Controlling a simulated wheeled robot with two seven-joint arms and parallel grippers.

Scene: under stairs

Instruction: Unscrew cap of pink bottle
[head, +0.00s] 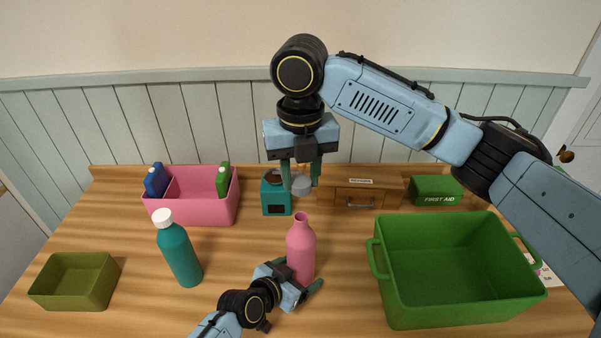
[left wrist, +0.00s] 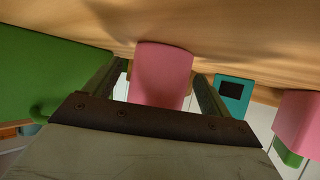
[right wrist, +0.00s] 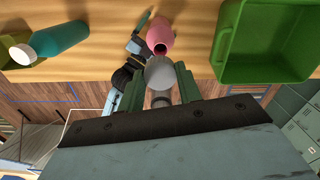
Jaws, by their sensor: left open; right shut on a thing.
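The pink bottle (head: 301,245) stands upright on the wooden table with its mouth bare; the dark opening also shows on the bottle in the right wrist view (right wrist: 160,36). My right gripper (head: 301,187) is shut on a grey cap (head: 302,184), held above the bottle and apart from it. The cap is between the fingers in the right wrist view (right wrist: 160,73). My left gripper (head: 297,276) is low at the bottle's body, its open fingers on either side of it. The bottle sits between them in the left wrist view (left wrist: 162,75); finger contact cannot be told.
A teal bottle with a white cap (head: 179,255) stands left. A green crate (head: 400,311) is right. Behind are a pink bin (head: 205,209), a teal box (head: 276,199), a wooden drawer box (head: 358,194) and a first aid box (head: 437,190). An olive tray (head: 70,294) is far left.

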